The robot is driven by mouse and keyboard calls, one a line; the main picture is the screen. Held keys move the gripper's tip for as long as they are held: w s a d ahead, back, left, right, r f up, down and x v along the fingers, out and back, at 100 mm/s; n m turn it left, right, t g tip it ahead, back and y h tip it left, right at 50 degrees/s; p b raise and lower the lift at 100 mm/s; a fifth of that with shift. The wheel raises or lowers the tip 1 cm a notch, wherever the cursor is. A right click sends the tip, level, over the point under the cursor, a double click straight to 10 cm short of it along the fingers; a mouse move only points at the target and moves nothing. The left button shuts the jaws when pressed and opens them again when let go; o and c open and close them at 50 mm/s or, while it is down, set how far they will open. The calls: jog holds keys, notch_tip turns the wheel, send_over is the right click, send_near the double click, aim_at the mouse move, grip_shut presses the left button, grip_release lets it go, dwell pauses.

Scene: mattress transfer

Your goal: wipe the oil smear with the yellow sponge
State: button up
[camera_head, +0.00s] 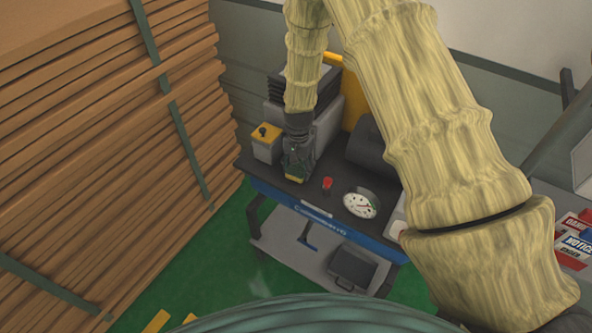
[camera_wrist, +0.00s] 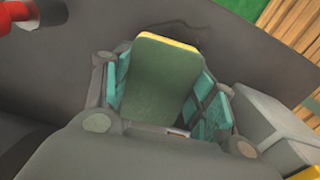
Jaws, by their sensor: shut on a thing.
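My gripper (camera_head: 296,172) is low over the dark top of the blue-edged cart, near its front left part. It is shut on the yellow sponge (camera_head: 294,179), of which only a small yellow edge shows in the head view. In the wrist view the sponge (camera_wrist: 160,80) shows a broad dark green face and a thin yellow far edge, between teal finger pads. A darker, uneven patch (camera_wrist: 205,32) shows on the surface just beyond the sponge; I cannot tell if it is the oil smear or shadow. Whether the sponge touches the surface is unclear.
A yellow-topped grey box (camera_head: 266,146) stands left of my gripper. A red button (camera_head: 327,182) and a round gauge (camera_head: 360,205) are to its right. A dark cylinder (camera_head: 369,146) lies behind. A tall stack of brown boards (camera_head: 100,150) fills the left.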

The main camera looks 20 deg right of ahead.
aim_at(286, 189)
jog(key=shift+w+d, duration=0.4)
jog(key=shift+d, duration=0.15)
jog(key=shift+w+d+r, duration=0.25)
jog(key=shift+w, duration=0.1)
jog(key=shift+s+a+f, duration=0.25)
jog(key=shift+s+a, duration=0.4)
jog(key=shift+s+a+f+p, duration=0.1)
jog(key=shift+s+a+p, duration=0.1)
jog(key=shift+s+a, duration=0.35)
jog(key=shift+s+a+p, duration=0.2)
jog(key=shift+s+a, duration=0.1)
jog(key=shift+a, duration=0.3)
jog(key=shift+s+a+r+p, duration=0.1)
jog(key=shift+s+a+p, duration=0.15)
jog(key=shift+s+a, duration=0.75)
jog(key=shift+s+a+r+p, duration=0.1)
jog(key=shift+s+a+p, duration=0.15)
jog(key=shift+s+a, duration=0.7)
jog(key=shift+w+a, duration=0.2)
jog(key=shift+w, duration=0.05)
jog(key=shift+r+p, duration=1.9)
jog(key=shift+r, duration=1.1)
